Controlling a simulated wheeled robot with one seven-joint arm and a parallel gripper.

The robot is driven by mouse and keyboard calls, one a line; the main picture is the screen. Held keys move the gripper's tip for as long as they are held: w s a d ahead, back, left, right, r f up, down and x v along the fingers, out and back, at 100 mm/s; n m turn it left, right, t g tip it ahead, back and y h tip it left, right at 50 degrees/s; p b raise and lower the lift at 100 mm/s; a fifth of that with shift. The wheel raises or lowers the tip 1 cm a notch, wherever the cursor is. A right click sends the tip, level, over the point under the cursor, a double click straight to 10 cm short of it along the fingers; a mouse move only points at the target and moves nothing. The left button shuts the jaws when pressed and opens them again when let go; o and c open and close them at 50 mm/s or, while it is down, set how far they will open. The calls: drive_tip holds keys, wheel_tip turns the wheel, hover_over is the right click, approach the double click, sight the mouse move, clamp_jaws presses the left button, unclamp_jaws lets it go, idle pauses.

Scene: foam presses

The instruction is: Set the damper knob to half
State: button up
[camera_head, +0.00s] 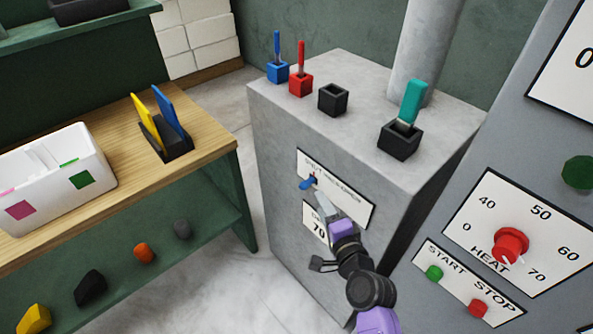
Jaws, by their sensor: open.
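A small blue knob (307,184) sits on a white label plate (357,208) on the front of the grey cabinet. I take it to be the damper knob; the plate's lettering is too small to read surely, and I cannot tell which mark the knob points to. My gripper (319,195) reaches up from the lower right, its light fingers in front of the plate with their tips close to the knob. The jaws are open. Whether the tips touch the knob or stand around it I cannot tell. My gripper covers part of the plate.
A card reading 70 (318,233) is below the plate, partly hidden. The cabinet top (350,80) carries several small holders. At right, a grey panel has a red HEAT knob (511,244), a green START button (434,272) and a red STOP button (478,308). A wooden bench (210,140) stands left.

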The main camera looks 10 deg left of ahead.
sight(307, 184)
drive_tip(key=shift+w+a+r+y, duration=0.15)
drive_tip(key=shift+w+a, duration=0.2)
drive_tip(key=shift+a, duration=0.15)
drive_tip(key=shift+w+a+r+y, duration=0.15)
drive_tip(key=shift+w+a, duration=0.2)
drive_tip(key=shift+a, duration=0.1)
drive_tip(key=shift+b+x, duration=0.9)
drive_tip(key=shift+x, duration=2.7)
clamp_jaws()
drive_tip(key=shift+d+f, duration=0.1)
